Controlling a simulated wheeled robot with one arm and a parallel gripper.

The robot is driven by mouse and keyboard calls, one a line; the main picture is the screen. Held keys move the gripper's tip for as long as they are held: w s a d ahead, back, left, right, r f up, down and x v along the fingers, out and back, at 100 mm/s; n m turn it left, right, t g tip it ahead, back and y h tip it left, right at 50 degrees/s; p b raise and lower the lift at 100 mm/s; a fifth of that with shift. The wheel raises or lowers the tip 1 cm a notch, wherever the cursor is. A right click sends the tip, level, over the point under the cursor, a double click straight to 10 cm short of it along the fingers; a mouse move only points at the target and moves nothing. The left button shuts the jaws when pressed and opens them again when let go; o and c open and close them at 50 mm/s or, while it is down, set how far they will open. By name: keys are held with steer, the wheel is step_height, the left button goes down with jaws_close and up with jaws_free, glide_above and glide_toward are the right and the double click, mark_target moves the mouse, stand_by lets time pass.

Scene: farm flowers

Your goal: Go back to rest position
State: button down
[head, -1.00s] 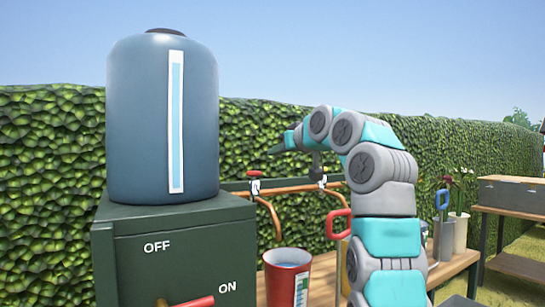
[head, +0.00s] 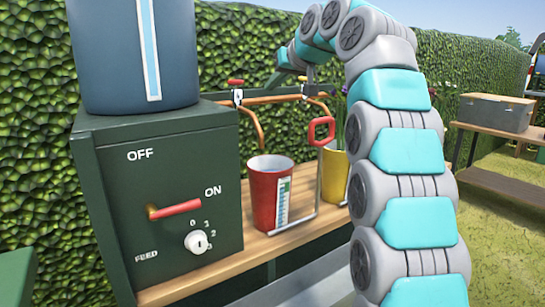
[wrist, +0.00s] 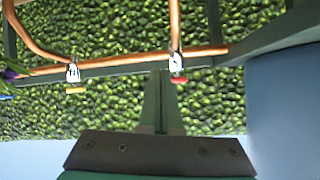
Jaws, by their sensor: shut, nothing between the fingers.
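My gripper (wrist: 160,85) shows in the wrist view with its two dark green fingers shut together and nothing between them. That view is upside down, with sky at the bottom. In the head view my arm rises on the right and bends left at the top, with its end high in front of the hedge. The gripper is apart from the copper pipe (head: 270,98) and the taps, one with a red handle (wrist: 179,80).
A green box (head: 150,170) with a red lever (head: 178,208) and a dial (head: 197,242) carries a blue tank (head: 115,60). A red bucket (head: 264,205) and a yellow pot (head: 336,180) stand on the wooden bench (head: 240,262). A grey box (head: 495,112) sits on a table behind right.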

steer(key=s+d+f+m+g+h+p, duration=0.1)
steer(key=s+d+f+g+h, duration=0.2)
steer(key=s+f, duration=0.65)
steer(key=s+d+f+m+g, duration=0.2)
steer(key=s+d+f+g, duration=0.15)
steer(key=s+f, duration=0.55)
steer(key=s+d+f+g+h, duration=0.1)
steer(key=s+d+f, duration=0.1)
steer(key=s+f, duration=0.5)
steer(key=s+d+f+g+h+p, duration=0.1)
steer(key=s+d+f+g, duration=0.1)
steer(key=s+f, duration=0.6)
steer(key=s+d+f+m+g+h, duration=0.1)
steer(key=s+d+f, duration=0.3)
steer(key=s, duration=1.4)
step_height(320, 180, down, 4)
steer(key=shift+s+d+r+g+p, duration=0.25)
steer(key=shift+s+g+p, duration=0.15)
steer(key=shift+g, duration=0.35)
